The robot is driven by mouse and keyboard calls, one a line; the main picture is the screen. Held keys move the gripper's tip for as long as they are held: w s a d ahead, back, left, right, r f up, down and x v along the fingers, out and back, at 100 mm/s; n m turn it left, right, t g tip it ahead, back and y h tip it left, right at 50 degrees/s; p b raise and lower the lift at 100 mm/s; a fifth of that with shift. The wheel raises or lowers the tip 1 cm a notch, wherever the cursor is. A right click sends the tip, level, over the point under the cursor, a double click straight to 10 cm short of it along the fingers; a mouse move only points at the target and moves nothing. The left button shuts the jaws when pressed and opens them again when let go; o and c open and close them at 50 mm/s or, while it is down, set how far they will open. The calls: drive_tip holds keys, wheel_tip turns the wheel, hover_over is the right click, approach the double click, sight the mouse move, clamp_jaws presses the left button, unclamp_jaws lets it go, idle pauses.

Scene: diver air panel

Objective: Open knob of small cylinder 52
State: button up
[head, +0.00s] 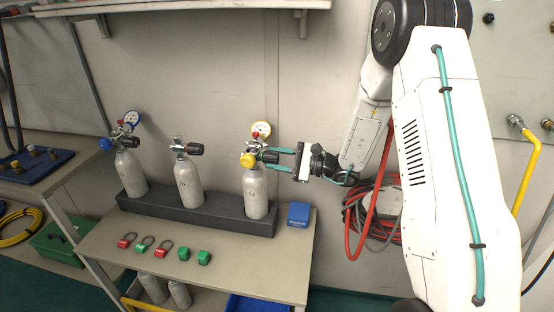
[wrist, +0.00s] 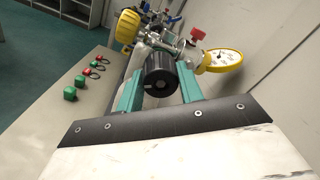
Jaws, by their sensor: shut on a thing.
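Several small grey cylinders stand in a row in a dark block; their numbers are too small to read. The rightmost small cylinder (head: 256,194) carries a valve with a black knob (head: 268,157) on its right side and a yellow fitting (head: 247,160) on its left. My gripper (head: 276,159) reaches in from the right, roughly level, its teal fingers on the black knob. In the wrist view, the black knob (wrist: 159,78) sits between the two fingers of my gripper (wrist: 158,82), its round end facing the camera. The rear of the knob is hidden.
A yellow-rimmed gauge (wrist: 222,61) and red knob (wrist: 197,34) are close to my fingers. The dark block (head: 190,212) stands on a table (head: 225,250) with red and green tags (head: 204,257) and a blue box (head: 299,213). Coiled hoses (head: 378,217) hang on the wall below my arm.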

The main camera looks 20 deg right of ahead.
drive_tip(key=n, duration=0.6)
drive_tip(key=shift+n, duration=0.3)
drive_tip(key=n, duration=0.5)
drive_tip(key=shift+n+y, duration=0.3)
drive_tip(key=o, duration=1)
drive_tip(key=shift+w, duration=0.1)
drive_tip(key=v, duration=0.8)
drive_tip(key=shift+w+r, duration=0.1)
